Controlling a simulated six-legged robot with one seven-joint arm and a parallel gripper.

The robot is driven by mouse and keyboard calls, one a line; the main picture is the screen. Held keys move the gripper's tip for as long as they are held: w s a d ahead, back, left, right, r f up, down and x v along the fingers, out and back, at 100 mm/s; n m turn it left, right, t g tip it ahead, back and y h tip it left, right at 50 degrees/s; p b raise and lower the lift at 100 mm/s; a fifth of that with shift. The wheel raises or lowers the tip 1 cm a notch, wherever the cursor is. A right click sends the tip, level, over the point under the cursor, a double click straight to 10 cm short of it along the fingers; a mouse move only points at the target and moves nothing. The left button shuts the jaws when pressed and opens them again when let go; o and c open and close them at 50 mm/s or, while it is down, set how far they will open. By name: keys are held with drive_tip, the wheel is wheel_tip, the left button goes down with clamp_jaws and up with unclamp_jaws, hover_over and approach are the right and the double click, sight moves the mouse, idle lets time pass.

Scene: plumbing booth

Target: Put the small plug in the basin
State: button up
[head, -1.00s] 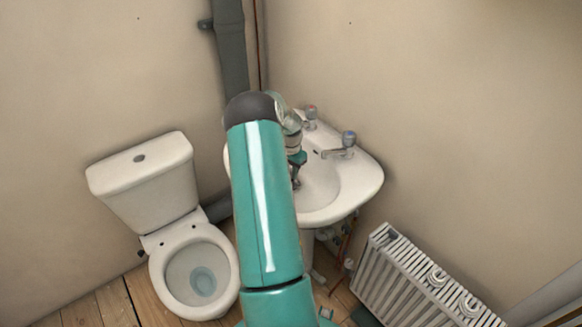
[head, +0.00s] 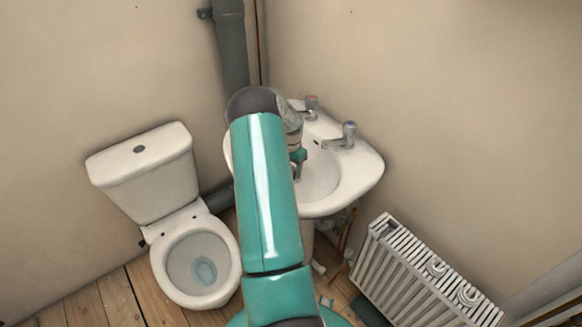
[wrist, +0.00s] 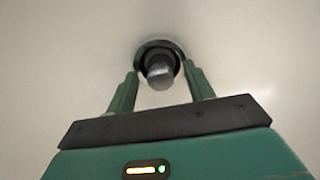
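The white basin (head: 345,187) is on the wall at the corner. My gripper (head: 297,174) is low over its bowl, partly hidden behind my arm. In the wrist view, my gripper (wrist: 162,72) has its two green fingers apart. A small grey cylindrical plug (wrist: 159,76) lies between and just beyond the fingertips, with visible gaps on both sides. It stands at a dark round drain ring (wrist: 146,46) in the pale bowl. I cannot tell how deep it sits in the drain. The plug cannot be made out in the head view.
Two taps stand on the basin's back rim, one nearer (head: 347,136) and one farther (head: 311,106). A toilet (head: 165,185) is on the left. A white radiator (head: 425,275) is at the lower right. A grey pipe (head: 231,50) runs down the corner.

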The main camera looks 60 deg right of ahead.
wheel_tip(320, 180, up, 14)
idle(0.7)
drive_tip(key=shift+f, duration=0.1)
idle(0.4)
